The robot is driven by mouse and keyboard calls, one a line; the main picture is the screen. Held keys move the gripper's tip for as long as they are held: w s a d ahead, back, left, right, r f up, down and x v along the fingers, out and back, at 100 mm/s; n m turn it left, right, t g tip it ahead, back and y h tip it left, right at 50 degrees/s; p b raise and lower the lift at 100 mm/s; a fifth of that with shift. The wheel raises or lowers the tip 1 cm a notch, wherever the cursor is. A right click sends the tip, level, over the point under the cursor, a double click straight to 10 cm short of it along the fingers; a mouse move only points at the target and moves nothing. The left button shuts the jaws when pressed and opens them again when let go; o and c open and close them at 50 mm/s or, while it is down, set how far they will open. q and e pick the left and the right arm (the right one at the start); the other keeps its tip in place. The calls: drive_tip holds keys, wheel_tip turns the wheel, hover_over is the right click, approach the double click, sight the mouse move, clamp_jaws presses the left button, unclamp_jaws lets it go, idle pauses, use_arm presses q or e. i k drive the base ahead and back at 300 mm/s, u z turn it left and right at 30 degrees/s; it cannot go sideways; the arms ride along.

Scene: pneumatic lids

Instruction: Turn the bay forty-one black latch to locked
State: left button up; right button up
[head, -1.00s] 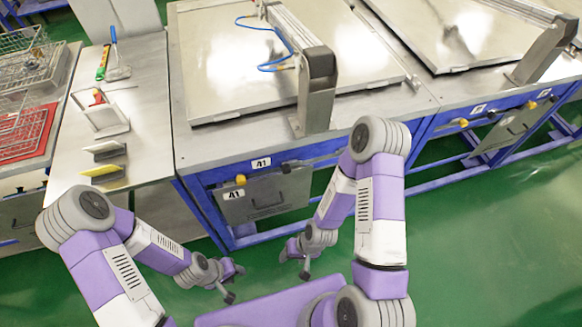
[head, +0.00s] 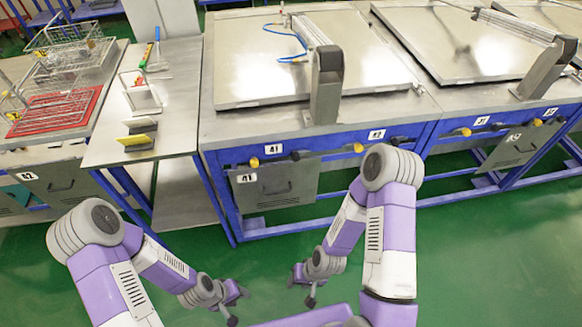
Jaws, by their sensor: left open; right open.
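Bay forty-one is the steel-topped bench (head: 265,118) with a blue frame in the middle of the head view. Its front rail carries a label "41" (head: 271,149), with a yellow knob (head: 254,162) to its left. The small black latch (head: 297,155) is to the right of the label, at the top of the hanging grey panel (head: 275,186). Its exact angle is too small to tell. My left gripper (head: 239,305) is open and empty, low in the view, below the panel. My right gripper (head: 301,289) is open and empty, to its right. Both are apart from the latch.
A second yellow knob (head: 358,147) and another label (head: 376,134) are further right on the same rail. A side table (head: 180,110) with tools stands left, beside wire baskets (head: 75,60). Another bench (head: 470,95) stands right. Green floor (head: 260,255) in front is clear.

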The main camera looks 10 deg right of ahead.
sight(296, 158)
drive_tip(key=u, duration=1.35)
drive_tip(key=i, duration=0.9)
drive_tip(key=z, duration=2.1)
